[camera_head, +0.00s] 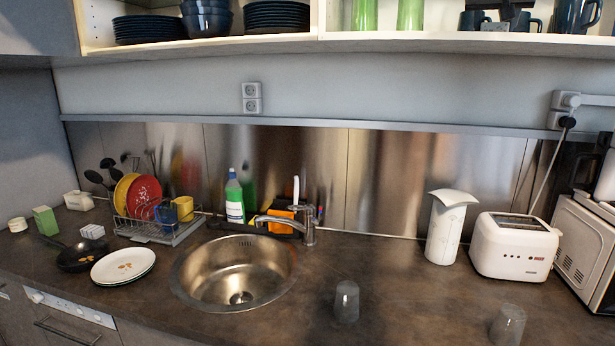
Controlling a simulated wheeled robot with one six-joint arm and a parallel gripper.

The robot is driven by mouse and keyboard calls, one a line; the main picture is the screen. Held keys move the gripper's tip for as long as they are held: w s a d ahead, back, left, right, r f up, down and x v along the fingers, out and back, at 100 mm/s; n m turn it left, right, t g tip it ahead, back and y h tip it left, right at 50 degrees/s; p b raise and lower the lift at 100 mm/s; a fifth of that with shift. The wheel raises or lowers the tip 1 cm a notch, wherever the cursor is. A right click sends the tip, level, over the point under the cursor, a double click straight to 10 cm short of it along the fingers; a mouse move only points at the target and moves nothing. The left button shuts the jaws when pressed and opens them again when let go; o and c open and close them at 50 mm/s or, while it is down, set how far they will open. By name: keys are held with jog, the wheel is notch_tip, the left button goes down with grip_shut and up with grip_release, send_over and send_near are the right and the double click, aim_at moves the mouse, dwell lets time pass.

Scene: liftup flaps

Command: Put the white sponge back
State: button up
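I cannot tell for sure which thing is the white sponge. A small white block (92,232) lies at the left of the counter, beside the black pan (80,254). Another white box-like thing (78,200) stands farther back, and a small white round item (17,224) sits at the far left. An orange block (282,219) stands behind the faucet, next to a green and white soap bottle (235,200) and a white upright handle (296,190). My gripper is not in view.
The round steel sink (236,272) is empty. A dish rack (160,229) with plates and mugs stands to its left, near white plates (123,266). Two grey glasses (346,302) (507,325) stand at the front right. A toaster (514,247) and white jug (448,228) stand behind.

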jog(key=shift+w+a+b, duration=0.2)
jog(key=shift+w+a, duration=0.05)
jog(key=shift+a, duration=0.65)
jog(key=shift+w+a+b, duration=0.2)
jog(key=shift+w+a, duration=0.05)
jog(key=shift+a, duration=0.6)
